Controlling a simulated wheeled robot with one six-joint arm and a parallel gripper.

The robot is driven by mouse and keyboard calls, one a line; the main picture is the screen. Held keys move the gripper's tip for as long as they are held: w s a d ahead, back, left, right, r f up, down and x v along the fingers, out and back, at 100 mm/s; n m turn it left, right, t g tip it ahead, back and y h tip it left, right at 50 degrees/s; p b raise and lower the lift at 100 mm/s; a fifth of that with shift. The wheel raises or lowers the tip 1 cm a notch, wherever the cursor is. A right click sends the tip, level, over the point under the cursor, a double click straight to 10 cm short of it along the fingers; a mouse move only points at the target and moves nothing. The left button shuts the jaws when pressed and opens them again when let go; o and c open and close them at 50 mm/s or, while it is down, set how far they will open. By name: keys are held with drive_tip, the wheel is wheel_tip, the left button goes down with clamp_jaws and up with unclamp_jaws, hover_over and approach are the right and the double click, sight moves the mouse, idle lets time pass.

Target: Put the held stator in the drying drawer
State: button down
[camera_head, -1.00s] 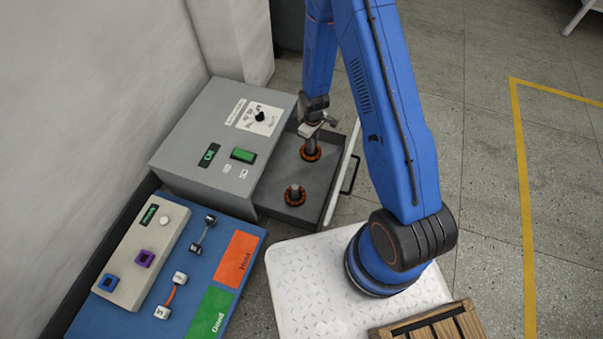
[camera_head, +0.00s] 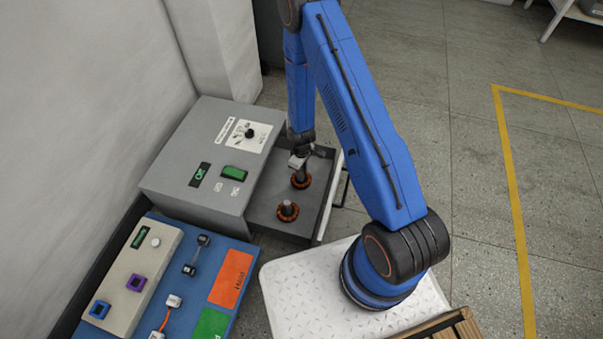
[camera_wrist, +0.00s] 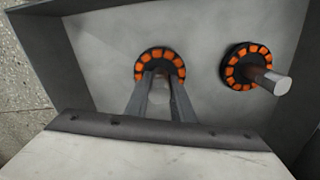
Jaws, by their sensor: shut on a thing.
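My gripper (camera_head: 300,165) is shut on the shaft of a stator (camera_head: 300,182), a dark ring with orange windings. In the wrist view both fingers (camera_wrist: 162,88) flank the shaft, and the held stator (camera_wrist: 160,58) shows at their tips. It is inside the open grey drying drawer (camera_head: 262,208), close to the floor; I cannot tell if it touches. A second stator (camera_head: 288,212) with an upright shaft stands in the drawer, nearer the robot, apart from the held one. It also shows at the right of the wrist view (camera_wrist: 236,68).
The grey dryer box (camera_head: 210,165) with a green display adjoins the drawer on the left. The drawer's walls surround both stators. A blue bench (camera_head: 208,250) with orange and green areas lies at the front left. Open floor (camera_head: 460,180) lies to the right.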

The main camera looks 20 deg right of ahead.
drive_tip(key=shift+f, duration=0.3)
drive_tip(key=c, duration=1.5)
unclamp_jaws()
drive_tip(key=shift+c, duration=0.2)
wheel_tip(320, 180, up, 13)
drive_tip(key=shift+f, duration=0.2)
drive_tip(key=s+d+r+m+t, duration=0.1)
drive_tip(key=s+r, duration=0.1)
drive_tip(key=r, duration=0.9)
drive_tip(key=s+d+r+m+t, duration=0.1)
drive_tip(key=s+r+m, duration=0.1)
drive_tip(key=r, duration=0.9)
drive_tip(key=s+d+r+m, duration=0.1)
drive_tip(key=s+d+r, duration=0.15)
drive_tip(key=r, duration=0.95)
drive_tip(key=s+d+r+m+t, duration=0.1)
drive_tip(key=s+r+m, duration=0.1)
drive_tip(key=s+r, duration=0.6)
drive_tip(key=s+d+r+m+t, duration=0.1)
drive_tip(key=s+r, duration=0.6)
drive_tip(key=s, duration=0.9)
drive_tip(key=shift+r+m+t, duration=0.4)
drive_tip(key=shift+m, duration=0.2)
